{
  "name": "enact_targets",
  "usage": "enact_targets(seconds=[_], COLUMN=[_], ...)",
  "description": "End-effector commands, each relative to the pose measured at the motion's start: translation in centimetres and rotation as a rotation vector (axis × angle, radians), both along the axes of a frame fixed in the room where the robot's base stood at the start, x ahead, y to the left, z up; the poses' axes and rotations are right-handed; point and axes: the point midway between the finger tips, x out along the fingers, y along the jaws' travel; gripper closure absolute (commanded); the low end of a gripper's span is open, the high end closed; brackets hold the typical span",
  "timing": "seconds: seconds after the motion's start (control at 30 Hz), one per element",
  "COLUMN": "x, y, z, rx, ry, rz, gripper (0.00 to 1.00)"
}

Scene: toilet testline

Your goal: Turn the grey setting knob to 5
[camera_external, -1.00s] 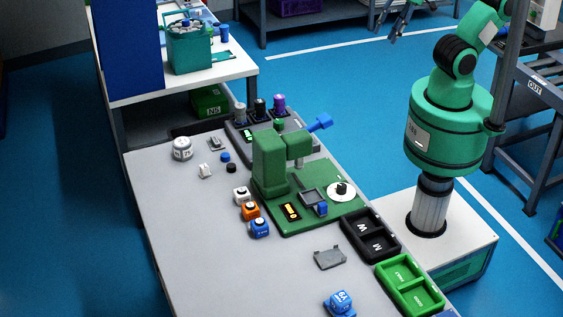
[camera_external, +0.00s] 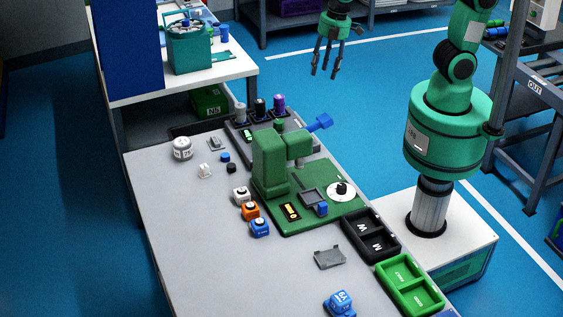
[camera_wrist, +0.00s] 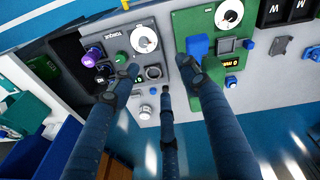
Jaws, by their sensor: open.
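In the wrist view, a round white dial with a small knob (camera_wrist: 145,41) sits on the grey panel (camera_wrist: 166,22) marked TORQUE. Its setting is too small to read. A similar white dial with a dark knob (camera_wrist: 229,14) sits on the green panel, and also shows in the external view (camera_external: 342,190). The grey panel is partly hidden behind the green machine in the external view. My gripper (camera_external: 325,73) has its three fingers spread, empty, in the air beyond the bench.
A purple-topped post (camera_external: 279,103) and a black-topped post (camera_external: 259,107) stand at the grey panel's far edge. The green machine (camera_external: 270,160) rises beside it, with a blue handle (camera_external: 320,123). Black (camera_external: 370,234) and green trays (camera_external: 408,284) line the bench edge.

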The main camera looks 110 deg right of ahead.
Motion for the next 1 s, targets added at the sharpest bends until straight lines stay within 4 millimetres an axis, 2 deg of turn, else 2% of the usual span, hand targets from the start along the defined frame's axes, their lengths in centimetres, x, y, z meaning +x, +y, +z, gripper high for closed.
enact_targets(seconds=[0.03, 0.3, 0.5, 0.7, 1.0], x=[0.8, 4.0, 5.3, 5.7, 5.7], y=[-0.7, -4.2, -6.2, -7.0, -7.0], z=[-1.5, -9.0, -13.3, -15.2, -15.3], rx=[-0.001, -0.001, 0.005, 0.009, 0.009], ry=[0.020, 0.110, 0.152, 0.169, 0.171], rz=[0.020, 0.156, 0.235, 0.270, 0.273], gripper=[0.55, 0.55, 0.55, 0.55, 0.55])
